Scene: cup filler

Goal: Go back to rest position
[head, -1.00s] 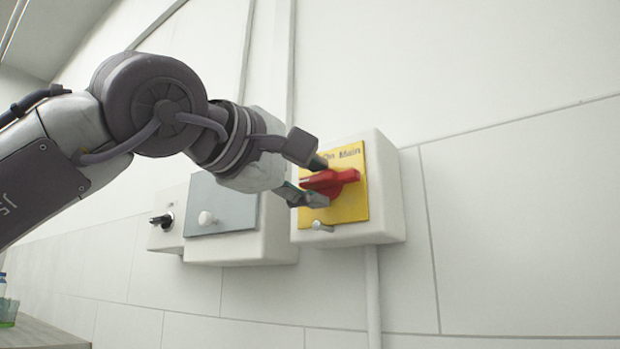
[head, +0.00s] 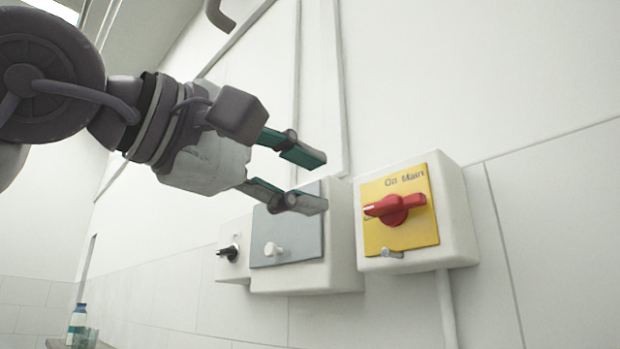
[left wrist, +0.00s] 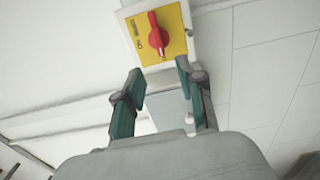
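My left gripper (head: 310,180) is open and empty in the head view, its two green-padded fingers apart. It is to the left of the red rotary switch (head: 396,208) and clear of it. The switch sits on a yellow plate (head: 410,238) on a white wall box, its handle lying about level. In the left wrist view the red switch (left wrist: 157,36) shows beyond the open fingertips of the left gripper (left wrist: 160,78). My right gripper is in neither view.
A grey-fronted box (head: 300,245) with a white knob is on the wall left of the switch box (head: 452,215). A smaller box with a black knob (head: 229,253) is further left. A bottle (head: 77,322) stands at lower left. The wall at right is clear.

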